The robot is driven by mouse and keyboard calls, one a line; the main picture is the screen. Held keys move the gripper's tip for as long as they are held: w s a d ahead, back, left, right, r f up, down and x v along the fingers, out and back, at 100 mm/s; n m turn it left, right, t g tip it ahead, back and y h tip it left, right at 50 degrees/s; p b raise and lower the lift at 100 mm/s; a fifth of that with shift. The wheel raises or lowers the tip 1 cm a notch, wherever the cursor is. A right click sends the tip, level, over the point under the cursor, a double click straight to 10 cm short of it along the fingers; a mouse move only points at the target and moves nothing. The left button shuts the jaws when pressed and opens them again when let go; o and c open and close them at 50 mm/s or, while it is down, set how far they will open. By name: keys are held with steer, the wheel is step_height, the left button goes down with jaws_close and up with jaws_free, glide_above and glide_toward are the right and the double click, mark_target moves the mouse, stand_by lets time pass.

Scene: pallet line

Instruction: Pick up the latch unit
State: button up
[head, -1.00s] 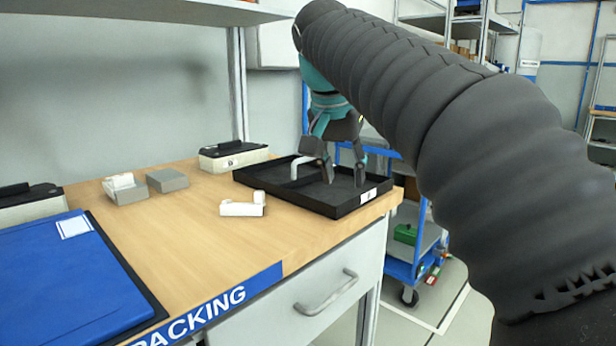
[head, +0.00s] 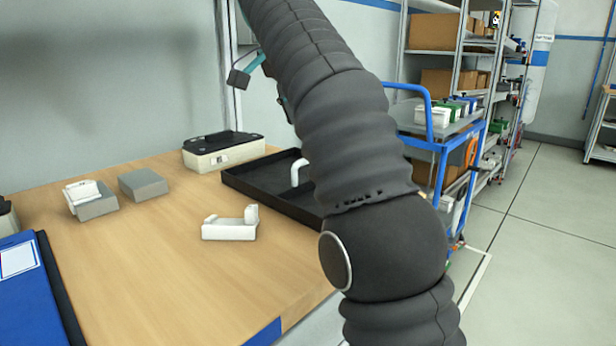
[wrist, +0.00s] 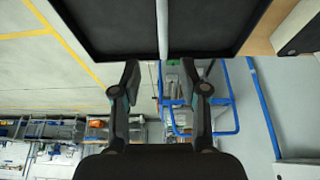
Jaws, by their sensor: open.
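I cannot tell for certain which white part is the latch unit. A white part with raised ends (head: 230,228) lies on the wooden bench, left of the black tray (head: 262,193). A white bent bar (head: 298,172) stands in the tray, partly hidden by my arm. In the wrist view a white bar (wrist: 162,30) crosses the tray at the top, in line with the gap between my fingers. My gripper (wrist: 160,76) is open and empty. In the head view a finger of my gripper (head: 240,78) shows high above the bench; the rest is mostly hidden behind my arm.
A grey block (head: 144,184) and a grey box holding a white part (head: 92,200) sit left on the bench. A black-topped white case (head: 224,152) stands behind. A blue folder (head: 30,300) lies front left. A blue trolley (head: 440,135) stands beyond the bench's right end.

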steer(key=shift+w+d+f, duration=0.15)
steer(key=shift+d+f, duration=0.05)
steer(key=shift+d, duration=0.05)
steer(key=shift+d+f, duration=0.1)
steer(key=shift+f, duration=0.2)
steer(key=shift+w+f, duration=0.15)
steer(key=shift+f, duration=0.6)
steer(key=shift+a+x, duration=0.15)
steer(key=shift+x, duration=2.55)
steer(key=shift+a+x, duration=0.15)
steer(key=shift+x, duration=2.55)
steer(key=shift+w, duration=0.15)
jaws_close()
